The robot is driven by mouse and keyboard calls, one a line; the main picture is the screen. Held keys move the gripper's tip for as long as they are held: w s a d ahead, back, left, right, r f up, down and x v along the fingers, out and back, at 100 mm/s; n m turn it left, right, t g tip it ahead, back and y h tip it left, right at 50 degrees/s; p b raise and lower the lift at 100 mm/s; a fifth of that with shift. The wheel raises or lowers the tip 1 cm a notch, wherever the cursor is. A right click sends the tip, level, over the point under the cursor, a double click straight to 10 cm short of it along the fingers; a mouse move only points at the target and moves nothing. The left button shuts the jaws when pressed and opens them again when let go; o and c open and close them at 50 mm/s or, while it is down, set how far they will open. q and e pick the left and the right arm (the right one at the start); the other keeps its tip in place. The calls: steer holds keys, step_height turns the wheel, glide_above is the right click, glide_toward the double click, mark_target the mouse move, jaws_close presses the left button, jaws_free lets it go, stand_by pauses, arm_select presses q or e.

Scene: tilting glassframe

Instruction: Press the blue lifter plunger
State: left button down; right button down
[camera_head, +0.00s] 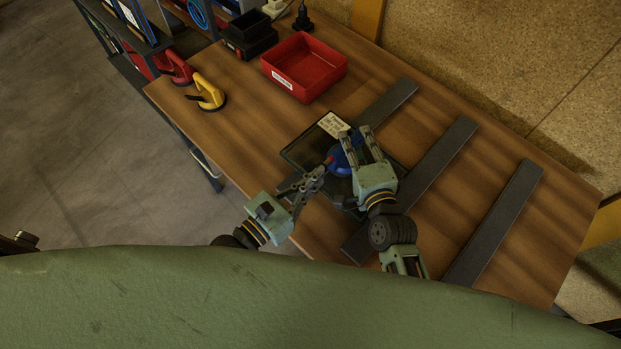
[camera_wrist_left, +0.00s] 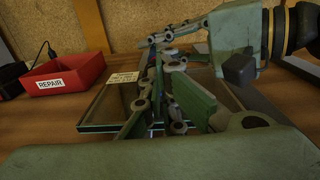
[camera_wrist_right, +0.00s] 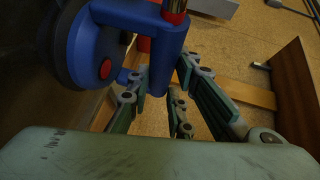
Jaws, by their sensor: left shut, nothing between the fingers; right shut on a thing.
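The blue lifter (camera_head: 344,158) sits on the dark glass pane (camera_head: 300,153), which lies on the table and carries a paper label. A red plunger end (camera_head: 329,161) shows at the lifter's left side. My left gripper (camera_head: 322,170) is shut and empty, its tips right at that plunger; contact cannot be told. My right gripper (camera_head: 359,138) is shut on the blue lifter, which fills the upper left of the right wrist view (camera_wrist_right: 150,42). The left wrist view shows the glass pane (camera_wrist_left: 105,112) behind my left fingers (camera_wrist_left: 160,85), which hide most of the lifter.
Dark strips (camera_head: 495,218) lie across the wooden table (camera_head: 245,130). A red bin (camera_head: 304,68) and black bins (camera_head: 250,36) stand at the back. A yellow lifter (camera_head: 209,93) and a red lifter (camera_head: 179,68) are at the left. A board wall (camera_head: 500,60) bounds the far side.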

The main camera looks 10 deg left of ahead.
arm_select(q)
steer(key=x, duration=0.3)
arm_select(e)
steer(key=shift+a, duration=0.1)
arm_select(q)
steer(key=shift+s, duration=0.1)
steer(key=shift+a, duration=0.1)
steer(key=v, duration=1.4)
arm_select(e)
steer(key=c, duration=1.5)
jaws_free()
